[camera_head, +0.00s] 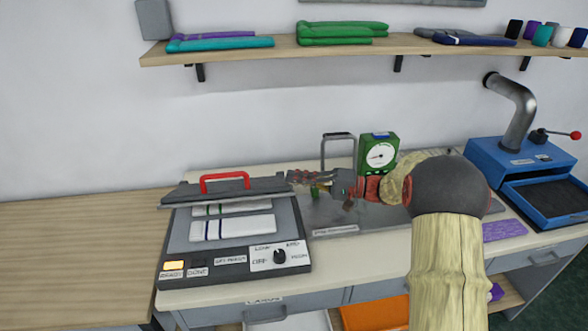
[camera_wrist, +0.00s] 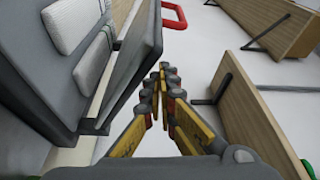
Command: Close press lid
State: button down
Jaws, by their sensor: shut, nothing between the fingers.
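The press (camera_head: 176,245) stands on the worktable at the left in the head view. Its dark lid (camera_head: 265,187) is partly raised over the bed, with a red handle (camera_head: 225,182) on top. Pale pieces with stripes (camera_head: 232,228) lie in the gap under it. My gripper (camera_head: 292,177) is at the lid's right end, pointing left, shut and empty. I cannot tell whether it touches the lid. In the wrist view, the gripper's fingertips (camera_wrist: 163,68) are together, beside the lid's edge (camera_wrist: 135,70). The red handle (camera_wrist: 173,16) shows beyond them.
A green dial gauge (camera_head: 378,154) and a grey metal frame (camera_head: 338,137) stand behind my arm. A blue machine (camera_head: 500,152) with a pipe is at the right. A shelf (camera_head: 275,49) with folded knits runs along the wall. Bare tabletop (camera_head: 80,240) lies left of the press.

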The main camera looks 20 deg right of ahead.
jog(key=shift+n, duration=0.9)
jog(key=s+f+b, duration=0.1)
jog(key=f, duration=0.1)
jog(key=s+f+b, duration=0.1)
jog(key=f, duration=0.2)
jog(key=s+f+b, duration=0.1)
jog(key=f, duration=0.1)
jog(key=shift+s+a+f, duration=0.15)
jog(key=shift+a+f, duration=0.1)
jog(key=shift+a, duration=0.05)
jog(key=shift+s+f+n+y, duration=0.2)
jog(key=shift+f+n+y, duration=0.3)
jog(key=shift+f+n, duration=0.35)
jog(key=shift+f, duration=0.15)
